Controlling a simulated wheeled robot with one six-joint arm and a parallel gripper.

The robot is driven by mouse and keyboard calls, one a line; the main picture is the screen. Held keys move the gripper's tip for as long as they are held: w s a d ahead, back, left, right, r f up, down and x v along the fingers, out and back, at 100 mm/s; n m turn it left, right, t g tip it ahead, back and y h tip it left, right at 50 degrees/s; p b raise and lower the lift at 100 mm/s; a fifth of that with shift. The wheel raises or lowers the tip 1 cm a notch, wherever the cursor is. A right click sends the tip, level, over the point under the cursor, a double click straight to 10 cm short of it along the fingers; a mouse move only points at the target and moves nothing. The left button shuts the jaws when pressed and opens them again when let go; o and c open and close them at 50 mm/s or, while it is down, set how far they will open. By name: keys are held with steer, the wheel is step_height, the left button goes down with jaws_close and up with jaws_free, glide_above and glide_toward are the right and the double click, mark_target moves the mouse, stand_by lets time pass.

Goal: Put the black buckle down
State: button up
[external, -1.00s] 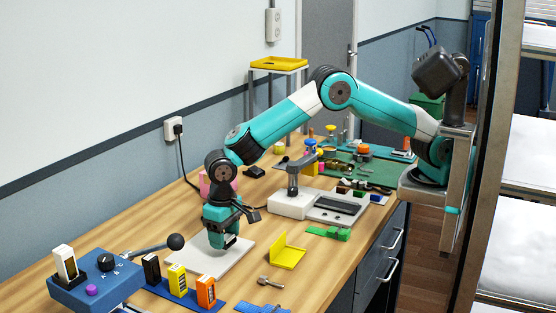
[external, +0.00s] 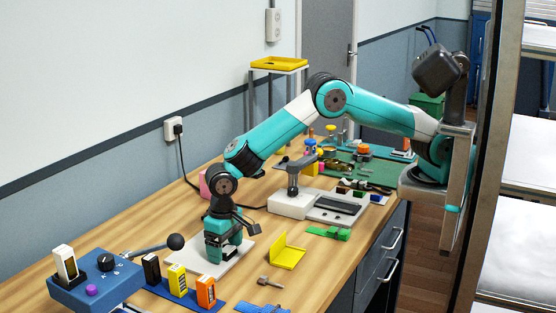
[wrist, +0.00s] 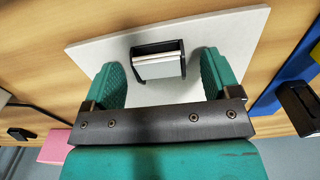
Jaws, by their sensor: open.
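The black buckle (wrist: 158,48) lies on the white board (wrist: 228,30) in the wrist view. It is a black frame with a pale piece across its middle. My gripper (wrist: 165,78) is open, with one teal finger on each side of the buckle and a gap of board showing on both sides. In the external view my gripper (external: 222,254) is low over the white board (external: 196,269). The buckle cannot be made out clearly there, as the gripper hides it.
A grey-white press (external: 292,204) stands behind.

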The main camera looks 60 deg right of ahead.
mark_target(226, 248)
step_height(226, 248, up, 12)
steer(key=b, duration=0.2)
steer(key=shift+d+r, duration=0.1)
steer(key=shift+r, duration=0.05)
steer(key=s+d+r+n+y, duration=0.1)
steer(key=s+d+r+n, duration=0.15)
steer(key=d+r, duration=0.4)
steer(key=s+d+r+n+y, duration=0.1)
steer(key=s+d+r, duration=0.25)
steer(key=d, duration=0.65)
steer(key=s+d+n+y, duration=0.1)
steer(key=s+d, duration=0.3)
steer(key=s, duration=0.4)
steer(key=s+d+f+n+y, duration=0.1)
steer(key=s+d+n, duration=0.1)
steer(key=s+d, duration=0.3)
steer(key=s, duration=0.4)
steer(key=shift+s+d+f+n, duration=0.15)
steer(key=shift+s+d+n, duration=0.05)
steer(key=shift+s+n, duration=0.15)
steer(key=shift+w, duration=0.15)
steer(key=shift+c, duration=0.4)
